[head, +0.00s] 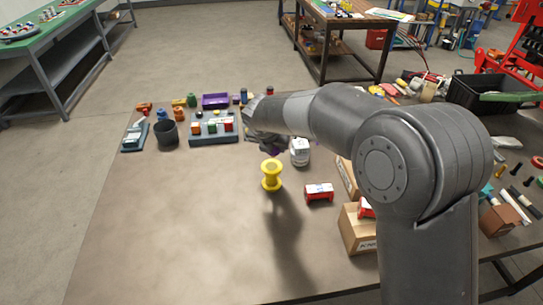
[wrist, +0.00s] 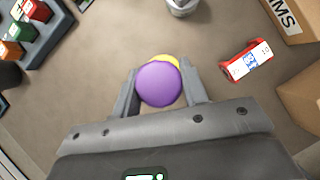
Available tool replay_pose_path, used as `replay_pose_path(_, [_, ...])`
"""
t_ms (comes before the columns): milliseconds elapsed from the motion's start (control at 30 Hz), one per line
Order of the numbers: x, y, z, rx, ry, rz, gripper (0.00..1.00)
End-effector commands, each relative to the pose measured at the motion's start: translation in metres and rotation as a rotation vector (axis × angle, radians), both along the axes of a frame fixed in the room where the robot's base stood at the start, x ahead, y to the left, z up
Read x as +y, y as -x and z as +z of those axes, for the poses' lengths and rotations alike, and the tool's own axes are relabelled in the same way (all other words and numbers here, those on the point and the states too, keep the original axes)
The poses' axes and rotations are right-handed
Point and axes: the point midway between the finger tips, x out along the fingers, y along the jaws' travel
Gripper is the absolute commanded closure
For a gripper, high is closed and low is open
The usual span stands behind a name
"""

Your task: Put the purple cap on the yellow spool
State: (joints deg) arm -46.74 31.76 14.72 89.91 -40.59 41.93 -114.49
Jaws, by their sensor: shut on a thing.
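The yellow spool (head: 271,176) stands upright on the table, left of my arm in the head view. In the wrist view the purple cap (wrist: 159,86) sits between the two fingers of my gripper (wrist: 161,76), which is shut on it. A yellow edge of the spool (wrist: 167,58) shows just past the cap's far rim, so the cap overlaps most of the spool there. In the head view my gripper is just above the spool and mostly hidden by the arm. Whether cap and spool touch cannot be told.
A red-and-white block (head: 319,192) lies right of the spool, with a cardboard box (head: 357,231) beyond it. A white container (head: 299,151) stands behind. A dark cup (head: 167,133), a blue rack of blocks (head: 214,138) and a purple tray (head: 215,101) are further left. The front left table is clear.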

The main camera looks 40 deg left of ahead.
Motion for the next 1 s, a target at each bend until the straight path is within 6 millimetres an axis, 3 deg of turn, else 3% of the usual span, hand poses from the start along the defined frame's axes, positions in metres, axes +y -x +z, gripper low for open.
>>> replay_pose_path(167, [0.006,0.002,-0.008,-0.001,0.002,0.001,0.84])
replay_pose_path(400, [0.006,0.003,-0.041,0.0,0.003,0.001,0.84])
replay_pose_path(800, [0.006,0.002,-0.047,-0.001,0.0,0.001,0.84])
replay_pose_path(833, [0.006,0.002,-0.047,-0.001,0.0,0.001,0.59])
replay_pose_path(1000, [0.006,0.002,-0.047,-0.001,0.0,0.001,0.45])
